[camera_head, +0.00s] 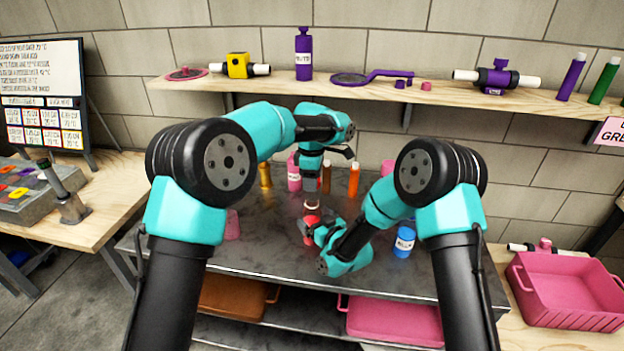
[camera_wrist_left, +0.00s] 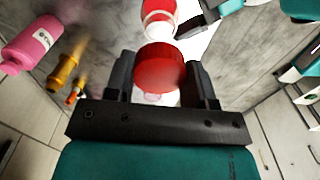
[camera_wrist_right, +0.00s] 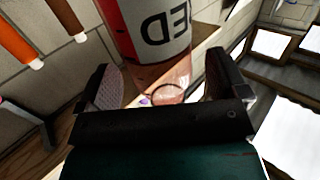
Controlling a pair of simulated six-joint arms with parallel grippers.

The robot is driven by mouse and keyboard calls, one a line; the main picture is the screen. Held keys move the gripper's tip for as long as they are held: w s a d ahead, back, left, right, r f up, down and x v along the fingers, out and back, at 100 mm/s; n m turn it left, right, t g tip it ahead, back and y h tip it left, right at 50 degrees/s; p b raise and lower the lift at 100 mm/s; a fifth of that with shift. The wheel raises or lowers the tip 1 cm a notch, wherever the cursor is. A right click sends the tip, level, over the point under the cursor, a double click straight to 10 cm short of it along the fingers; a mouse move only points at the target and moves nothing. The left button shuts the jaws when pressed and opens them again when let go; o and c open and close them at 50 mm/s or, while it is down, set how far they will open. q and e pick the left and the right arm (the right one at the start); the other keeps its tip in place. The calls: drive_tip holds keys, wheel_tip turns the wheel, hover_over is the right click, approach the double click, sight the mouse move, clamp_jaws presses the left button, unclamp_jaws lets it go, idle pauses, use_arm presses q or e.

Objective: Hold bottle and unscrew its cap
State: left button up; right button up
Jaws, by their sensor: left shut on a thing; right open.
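The red bottle (camera_head: 311,222) is on the dark metal table, partly hidden by my right gripper (camera_head: 308,232). Its white label reads "RED" upside down in the right wrist view (camera_wrist_right: 160,38). My right gripper (camera_wrist_right: 160,85) is open, its fingers on either side of the bottle with gaps showing. My left gripper (camera_head: 312,185) is above the bottle, pointing down. In the left wrist view it is shut on a round red cap (camera_wrist_left: 160,68). The bottle (camera_wrist_left: 158,18) shows beyond the cap; I cannot tell whether they touch.
Behind the grippers stand a pink bottle (camera_head: 294,176), a yellow bottle (camera_head: 265,175) and an orange bottle (camera_head: 354,180). A blue bottle (camera_head: 404,242) stands right of my right gripper. A pink crate (camera_head: 570,315) is at the far right. A wooden shelf (camera_head: 400,92) runs along the wall.

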drive_tip(key=v, duration=1)
drive_tip(key=shift+s, duration=0.1)
